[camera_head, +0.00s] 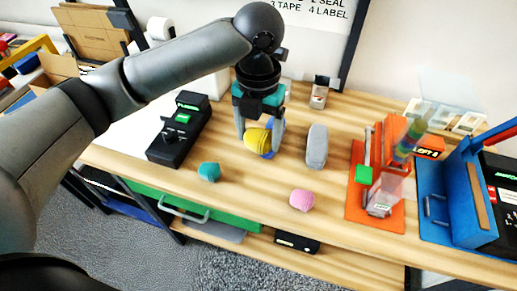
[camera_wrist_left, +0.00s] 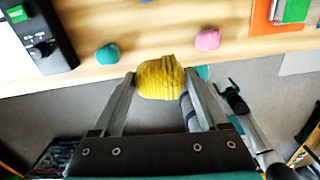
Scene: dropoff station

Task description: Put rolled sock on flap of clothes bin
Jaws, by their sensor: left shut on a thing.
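A yellow ribbed rolled sock (camera_head: 257,139) is between the fingers of my left gripper (camera_head: 261,143), which is shut on it above the wooden table. In the left wrist view the sock (camera_wrist_left: 160,78) sits between the two fingertips (camera_wrist_left: 160,85), with bare floor behind part of it. A teal rolled bundle (camera_head: 209,171) and a pink one (camera_head: 302,200) lie apart on the table's front part. I cannot make out a clothes bin or its flap for certain.
A black device (camera_head: 180,128) stands left of the gripper. A grey rounded object (camera_head: 317,146) stands close on its right. Further right are an orange stand (camera_head: 361,195) and a blue upright unit (camera_head: 463,195). Bare table (camera_head: 255,195) lies between the teal and pink bundles.

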